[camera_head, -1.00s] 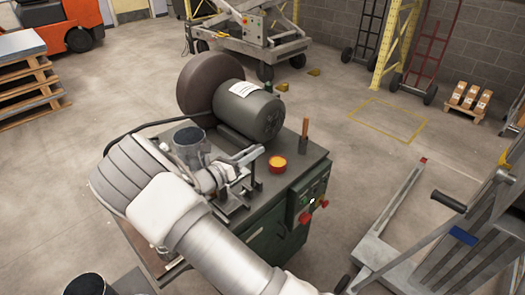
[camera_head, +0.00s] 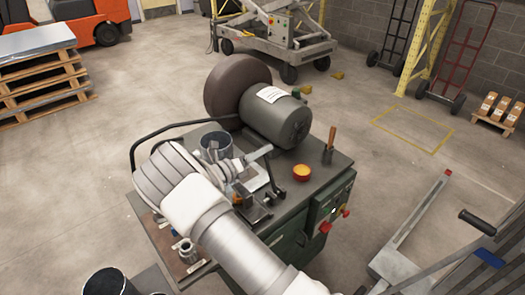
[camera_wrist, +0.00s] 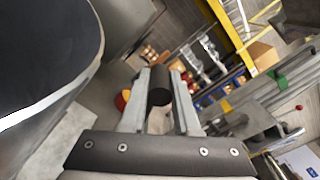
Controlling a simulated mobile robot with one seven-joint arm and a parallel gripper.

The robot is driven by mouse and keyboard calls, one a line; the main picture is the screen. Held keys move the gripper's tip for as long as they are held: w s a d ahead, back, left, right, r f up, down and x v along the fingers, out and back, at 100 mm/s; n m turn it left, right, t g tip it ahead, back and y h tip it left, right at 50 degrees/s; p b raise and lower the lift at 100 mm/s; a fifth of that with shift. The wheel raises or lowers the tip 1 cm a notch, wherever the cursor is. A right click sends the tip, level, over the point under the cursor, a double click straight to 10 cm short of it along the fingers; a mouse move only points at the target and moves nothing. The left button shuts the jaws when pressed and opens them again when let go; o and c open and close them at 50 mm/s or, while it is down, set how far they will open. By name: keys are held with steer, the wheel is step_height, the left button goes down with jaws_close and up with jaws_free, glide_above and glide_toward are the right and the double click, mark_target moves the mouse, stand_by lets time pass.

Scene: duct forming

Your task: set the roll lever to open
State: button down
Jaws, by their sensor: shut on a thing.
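My gripper (camera_wrist: 158,100) is shut on a black cylindrical grip (camera_wrist: 160,84), which sits between its two pale fingers in the wrist view. The grip looks like the roll lever's handle; the rest of the lever is hidden. In the head view my gripper (camera_head: 258,156) reaches over the top of the green machine (camera_head: 290,222), just in front of the grey motor (camera_head: 278,122). My own wrist and forearm cover part of the machine top. The lever's setting cannot be read.
An orange button (camera_head: 302,173) and an upright wooden-handled tool (camera_head: 330,145) are on the machine's right. A pallet stack (camera_head: 45,85) stands far left.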

steer(key=c, duration=0.7)
jaws_free()
steer(key=shift+o, duration=0.2)
steer(key=shift+s+a, duration=0.1)
steer(key=v, duration=1.7)
steer(key=shift+b, duration=0.35)
